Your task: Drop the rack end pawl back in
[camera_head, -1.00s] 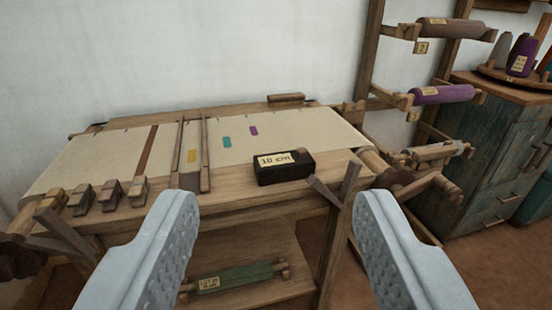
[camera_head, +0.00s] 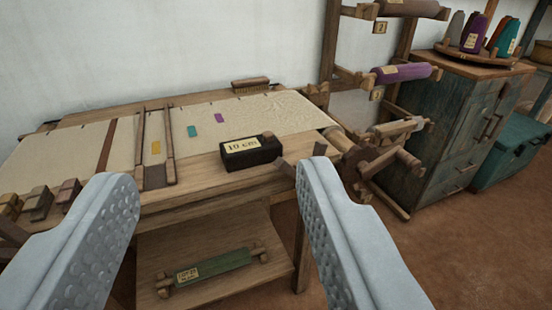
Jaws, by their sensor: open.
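My gripper (camera_head: 220,190) is open and empty, its two pale grey fingers spread in front of the loom. Past the right finger, at the loom's right end on the rack side, is a wooden beam end with a crank handle (camera_head: 397,163). A small dark lever-like piece (camera_head: 286,168) sticks out at the loom's front right corner, close to the right fingertip. I cannot tell whether it is the pawl. The right finger hides part of this corner. No toothed wheel can be made out.
A black block marked 10 cm (camera_head: 250,151) sits on the loom's front board. A green roll (camera_head: 213,265) lies on the shelf below. A rack with a purple roll (camera_head: 402,73) and a teal cabinet (camera_head: 455,130) stand at right. The brown floor (camera_head: 450,240) is clear at lower right.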

